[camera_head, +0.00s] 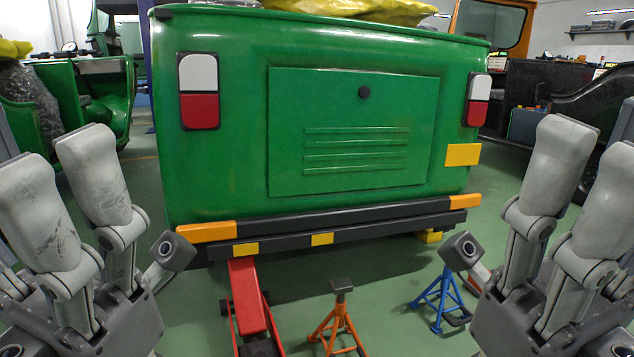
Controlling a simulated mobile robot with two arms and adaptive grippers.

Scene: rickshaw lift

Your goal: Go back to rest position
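My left gripper (100,200) is at the left edge of the head view, its grey fingers spread apart with nothing between them. My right gripper (535,200) is at the right edge, also with its fingers spread and empty. Both are in front of the green rickshaw (230,130), one on each side of its rear, and neither appears to touch it. The rickshaw's dark rear bumper (340,225) with yellow marks runs low across the middle. The wrists and arms are mostly cut off by the picture's edges.
A red floor jack (247,295) reaches under the bumper. An orange jack stand (337,322) and a blue jack stand (440,298) stand on the green floor. Another green vehicle (105,90) is behind at left.

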